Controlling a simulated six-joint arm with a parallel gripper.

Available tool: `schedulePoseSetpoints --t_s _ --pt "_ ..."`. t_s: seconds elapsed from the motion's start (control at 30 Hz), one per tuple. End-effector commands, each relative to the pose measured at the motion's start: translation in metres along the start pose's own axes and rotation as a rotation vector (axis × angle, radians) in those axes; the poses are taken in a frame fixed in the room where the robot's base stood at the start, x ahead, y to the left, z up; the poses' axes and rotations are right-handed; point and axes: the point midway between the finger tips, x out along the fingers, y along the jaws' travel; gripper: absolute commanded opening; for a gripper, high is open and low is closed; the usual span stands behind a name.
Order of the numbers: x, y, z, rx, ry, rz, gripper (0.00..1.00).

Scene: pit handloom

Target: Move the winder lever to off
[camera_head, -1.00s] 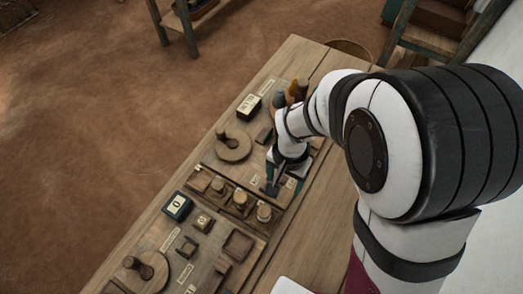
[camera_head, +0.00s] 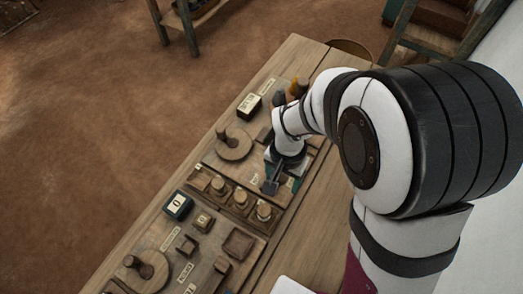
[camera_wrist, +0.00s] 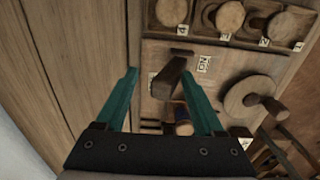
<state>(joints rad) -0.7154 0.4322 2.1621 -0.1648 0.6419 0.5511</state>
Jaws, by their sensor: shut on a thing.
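The winder lever (camera_wrist: 168,78) is a dark wooden bar on the wooden panel, seen between my teal fingers in the wrist view. A white ON label (camera_wrist: 204,64) lies to the right of the lever. Another pale label beside the lever is partly covered by it. In the head view my gripper (camera_head: 271,182) points down at the panel's right part, and the fingers and wrist hide most of the lever.
Several round wooden knobs in square recesses (camera_wrist: 228,17) lie next to the lever's panel. A round disc with a peg (camera_head: 234,145) is to the left in the head view. A black counter box (camera_head: 249,106) stands farther back. The bench's right side is bare wood.

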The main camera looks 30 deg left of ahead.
Motion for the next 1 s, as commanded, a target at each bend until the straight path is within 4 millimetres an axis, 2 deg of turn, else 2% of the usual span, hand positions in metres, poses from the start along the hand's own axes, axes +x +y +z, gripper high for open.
schedulePoseSetpoints --t_s 0.5,1.0 --pt "-0.061 -0.001 -0.001 0.000 0.006 -0.005 0.62" --pt "-0.068 0.004 -0.001 0.010 0.004 -0.006 0.62"
